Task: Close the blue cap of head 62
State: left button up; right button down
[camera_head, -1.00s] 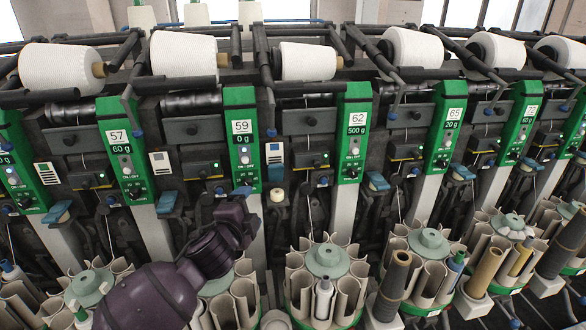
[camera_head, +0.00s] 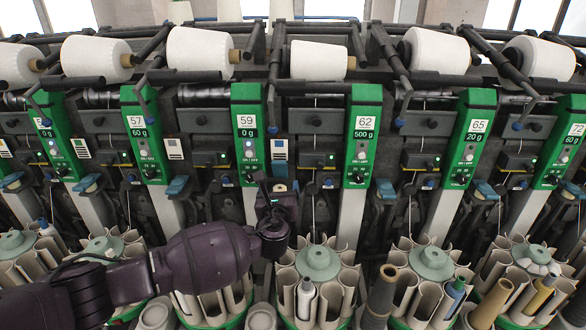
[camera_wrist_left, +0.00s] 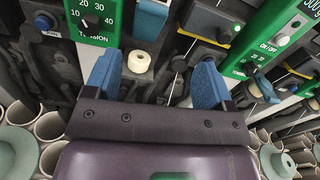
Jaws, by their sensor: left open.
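The blue cap of head 62 (camera_head: 279,170) stands raised, left of the green panel marked 62 (camera_head: 363,135). It also shows in the left wrist view (camera_wrist_left: 150,20), upright behind a cream round piece (camera_wrist_left: 139,61). My left gripper (camera_head: 278,188) is just below and in front of the cap in the head view. In the left wrist view it (camera_wrist_left: 155,72) is open, its two blue fingers apart, with the cream piece between and beyond them. Nothing is held. My right gripper is not in view.
Green panels 59 (camera_head: 248,135) and 65 (camera_head: 468,140) flank head 62. Neighbouring blue caps (camera_head: 385,188) lie lower. Round magazines with tubes (camera_head: 318,262) stand below, near my left forearm. White yarn cones (camera_head: 318,60) and dark bars are above.

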aim_at(279, 165)
pick_arm(q)
jog(key=shift+m, duration=0.6)
jog(key=w, duration=0.5)
jog(key=w+a+b, duration=0.1)
jog(key=w, duration=0.2)
jog(key=shift+w+r, duration=0.1)
jog(key=shift+w, duration=0.15)
jog(key=shift+w+b, duration=0.3)
jog(key=shift+w, duration=0.8)
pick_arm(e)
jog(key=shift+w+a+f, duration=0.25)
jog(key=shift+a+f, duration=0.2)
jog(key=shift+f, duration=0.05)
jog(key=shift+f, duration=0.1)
pick_arm(q)
jog(key=c, duration=1.1)
jog(key=shift+c, duration=0.2)
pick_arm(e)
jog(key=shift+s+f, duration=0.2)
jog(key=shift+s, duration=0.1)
